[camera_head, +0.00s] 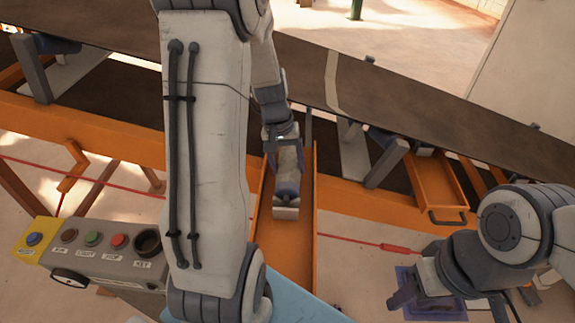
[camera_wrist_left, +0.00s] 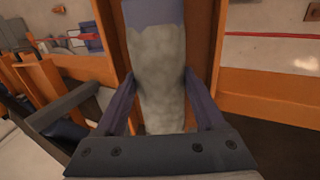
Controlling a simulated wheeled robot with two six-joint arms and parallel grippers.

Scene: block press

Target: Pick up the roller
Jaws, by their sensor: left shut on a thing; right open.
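The roller (camera_head: 288,162) is a pale, worn grey cylinder with bluish-purple end parts. It lies lengthwise over an orange open tray (camera_head: 270,245) in the head view. My left gripper (camera_head: 284,142) is shut on the roller near its far end. In the left wrist view the roller (camera_wrist_left: 157,62) stands between the two purple fingers of my left gripper (camera_wrist_left: 160,92), one on each side. Whether the roller still touches the tray is hard to tell. My right gripper (camera_head: 410,291) is open and empty at the lower right, away from the roller.
A dark conveyor belt (camera_head: 420,105) with an orange frame (camera_head: 90,120) runs across the back. A second orange tray (camera_head: 437,185) sits right of centre. A control box with coloured buttons (camera_head: 105,250) stands at the lower left. Pale floor shows between them.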

